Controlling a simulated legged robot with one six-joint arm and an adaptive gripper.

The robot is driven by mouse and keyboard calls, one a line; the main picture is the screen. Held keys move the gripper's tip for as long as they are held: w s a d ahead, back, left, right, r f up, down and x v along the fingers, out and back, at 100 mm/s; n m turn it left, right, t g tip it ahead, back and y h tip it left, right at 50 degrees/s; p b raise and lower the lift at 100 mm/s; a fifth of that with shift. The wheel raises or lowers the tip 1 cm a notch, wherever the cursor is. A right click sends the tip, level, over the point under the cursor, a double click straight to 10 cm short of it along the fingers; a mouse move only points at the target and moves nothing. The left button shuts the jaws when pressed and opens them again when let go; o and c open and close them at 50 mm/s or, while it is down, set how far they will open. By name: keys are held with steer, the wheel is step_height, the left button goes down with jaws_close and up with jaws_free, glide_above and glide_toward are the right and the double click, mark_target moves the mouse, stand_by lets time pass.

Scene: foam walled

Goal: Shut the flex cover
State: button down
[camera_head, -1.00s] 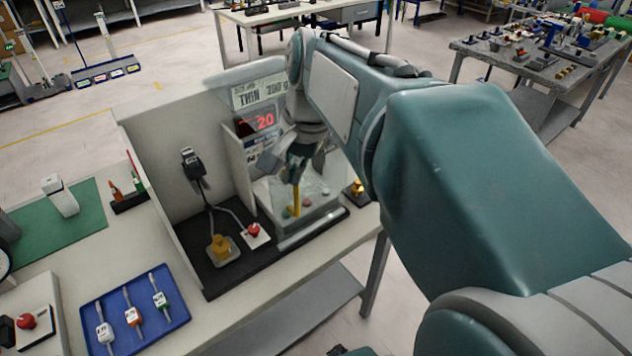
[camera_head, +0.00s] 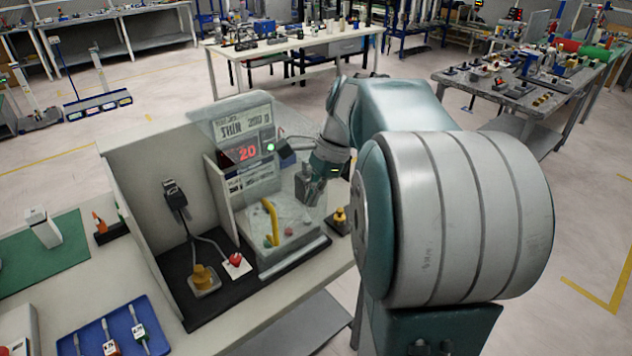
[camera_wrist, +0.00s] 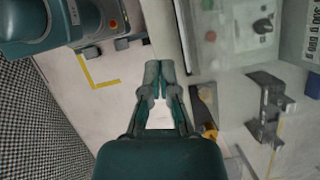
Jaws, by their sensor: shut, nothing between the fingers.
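The flex cover looks to be the clear, see-through piece on the bench unit (camera_head: 292,255), though its outline is hard to make out and I cannot tell how far open it is. A yellow bar (camera_head: 271,222) stands tilted within or on the clear part. My gripper (camera_head: 309,193) is at the right side of this unit, in front of its sign and red display. In the wrist view my gripper (camera_wrist: 160,70) has its fingertips together with nothing between them. Floor and a pale edge show behind them. Contact with the cover cannot be told.
A red display (camera_head: 240,154) reads 20. A yellow-knobbed block (camera_head: 203,280) and a red button (camera_head: 236,262) stand left of the unit, a small yellow piece (camera_head: 340,220) right of it. A blue tray (camera_head: 95,340) lies at front left. Floor is open at right.

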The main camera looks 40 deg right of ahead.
steer(key=a+f, duration=0.4)
steer(key=a, duration=0.1)
steer(key=shift+w+a, duration=0.25)
steer(key=shift+w, duration=0.2)
steer(key=a, duration=1.8)
steer(key=shift+s+a, duration=0.15)
steer(key=shift+s, duration=0.2)
